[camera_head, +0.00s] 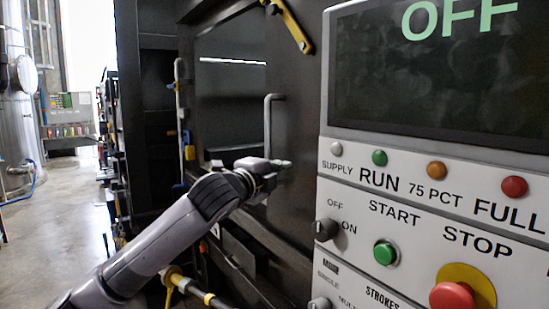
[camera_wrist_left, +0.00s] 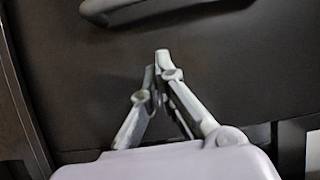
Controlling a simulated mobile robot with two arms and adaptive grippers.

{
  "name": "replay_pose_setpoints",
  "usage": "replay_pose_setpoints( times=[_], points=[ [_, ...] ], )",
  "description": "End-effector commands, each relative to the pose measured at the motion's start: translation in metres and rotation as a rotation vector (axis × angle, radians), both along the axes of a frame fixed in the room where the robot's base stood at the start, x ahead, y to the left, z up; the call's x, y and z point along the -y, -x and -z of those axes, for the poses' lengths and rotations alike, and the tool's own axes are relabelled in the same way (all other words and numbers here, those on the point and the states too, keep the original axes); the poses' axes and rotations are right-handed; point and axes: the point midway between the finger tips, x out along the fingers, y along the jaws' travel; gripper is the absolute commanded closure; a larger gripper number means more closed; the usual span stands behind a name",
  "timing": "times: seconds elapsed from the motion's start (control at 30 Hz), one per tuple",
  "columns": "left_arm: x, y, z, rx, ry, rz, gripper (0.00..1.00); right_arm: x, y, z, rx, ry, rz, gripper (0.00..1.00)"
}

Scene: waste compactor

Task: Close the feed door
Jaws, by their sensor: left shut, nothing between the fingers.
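The feed door appears to be the dark panel (camera_head: 235,115) left of the control panel, with a grey upright bar handle (camera_head: 269,125). I cannot tell from these views how far it stands open. My left gripper (camera_head: 284,163) is shut and empty, at the lower end of the handle. In the left wrist view its fingertips (camera_wrist_left: 162,62) meet in front of the dark door surface (camera_wrist_left: 225,70), just below the grey handle (camera_wrist_left: 150,10). Whether they touch the door is unclear. My right gripper is not in view.
The white control panel (camera_head: 420,200) stands close on the right, with a green start button (camera_head: 385,253), a red stop button (camera_head: 452,297) and a screen reading OFF. A yellow lever (camera_head: 289,24) is above the handle. Open floor (camera_head: 50,225) lies at the left.

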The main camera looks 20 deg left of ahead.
Motion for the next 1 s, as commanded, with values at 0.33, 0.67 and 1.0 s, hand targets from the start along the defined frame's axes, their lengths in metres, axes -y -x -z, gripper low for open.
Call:
replay_pose_setpoints(
  times=[0.33, 0.67, 1.0],
  points=[
    [-0.019, -0.049, -0.003, -0.001, 0.001, -0.003, 1.0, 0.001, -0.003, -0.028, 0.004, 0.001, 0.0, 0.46],
    [-0.034, -0.054, 0.001, 0.0, 0.0, 0.0, 1.0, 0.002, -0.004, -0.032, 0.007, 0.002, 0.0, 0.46],
    [-0.033, -0.054, 0.0, 0.0, 0.001, 0.0, 1.0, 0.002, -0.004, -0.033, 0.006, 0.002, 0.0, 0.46]
  ],
)
